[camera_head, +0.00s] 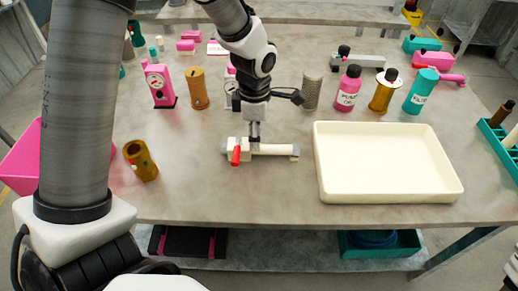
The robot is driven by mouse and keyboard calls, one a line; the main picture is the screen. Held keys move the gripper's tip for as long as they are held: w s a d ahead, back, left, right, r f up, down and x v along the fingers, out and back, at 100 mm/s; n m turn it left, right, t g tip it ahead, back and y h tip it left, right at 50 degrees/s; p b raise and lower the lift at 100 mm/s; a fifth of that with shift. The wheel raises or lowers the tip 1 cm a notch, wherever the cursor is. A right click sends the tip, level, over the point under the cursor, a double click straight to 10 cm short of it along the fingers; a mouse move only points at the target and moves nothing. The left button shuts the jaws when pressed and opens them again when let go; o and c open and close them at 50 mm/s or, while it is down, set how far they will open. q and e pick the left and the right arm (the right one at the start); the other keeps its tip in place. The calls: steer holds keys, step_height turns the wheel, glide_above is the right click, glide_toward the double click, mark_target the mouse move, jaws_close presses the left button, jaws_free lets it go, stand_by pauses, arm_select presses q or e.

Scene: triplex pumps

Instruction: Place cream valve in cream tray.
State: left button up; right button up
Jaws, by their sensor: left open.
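The cream valve (270,150) lies on the grey table near the middle, with a red handle at its left end. My left gripper (254,137) points down right over the valve's body, its jaws open. The fingertips are small here, and I cannot tell whether they touch the valve. The cream tray (386,194) stands to the right of the valve, a short gap away, and is empty. My right gripper is not in view.
A brown-gold fitting (141,161) is at the left. A pink gauge block (160,86) and brown cylinder (197,89) stand behind it. Pink (347,90), gold (382,92) and teal (421,92) bottles stand behind the tray. The table front between fitting and valve is clear.

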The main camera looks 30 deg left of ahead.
arm_select(q)
steer(key=f, duration=0.5)
steer(key=shift+w+a+f, duration=0.15)
steer(key=shift+w+f, duration=0.15)
steer(key=shift+s+r, duration=0.1)
steer(key=shift+s, duration=0.05)
steer(key=shift+c, duration=1.4)
jaws_close()
